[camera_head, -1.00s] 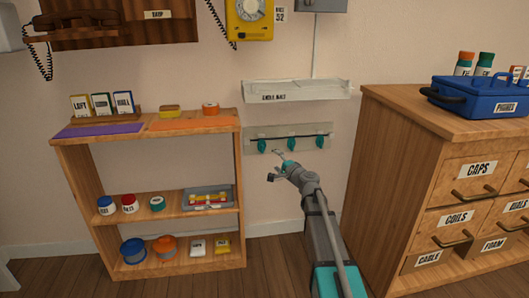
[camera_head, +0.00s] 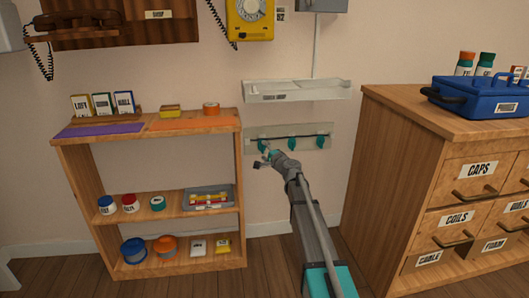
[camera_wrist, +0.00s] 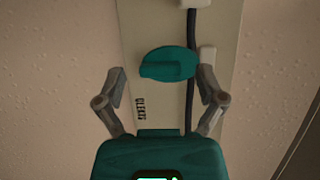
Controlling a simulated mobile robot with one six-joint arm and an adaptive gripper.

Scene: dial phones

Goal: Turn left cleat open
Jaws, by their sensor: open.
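A pale plate (camera_head: 306,134) on the wall carries three teal cleats along a dark cord. The left cleat (camera_head: 261,145) is partly hidden by my gripper (camera_head: 265,160), which is just in front of and below it. The middle cleat (camera_head: 291,142) and the right cleat (camera_head: 320,141) stand upright. In the wrist view a teal cleat (camera_wrist: 167,64) lies between the spread fingers of my gripper (camera_wrist: 162,80). Its long side runs across the plate, beside the dark cord (camera_wrist: 190,80). The gripper is open, with gaps on both sides of the cleat.
A white wall tray (camera_head: 297,91) hangs just above the cleat plate. A wooden shelf (camera_head: 70,180) with jars stands at the left, and a wooden drawer cabinet (camera_head: 385,180) at the right. The wall between them below the plate is clear.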

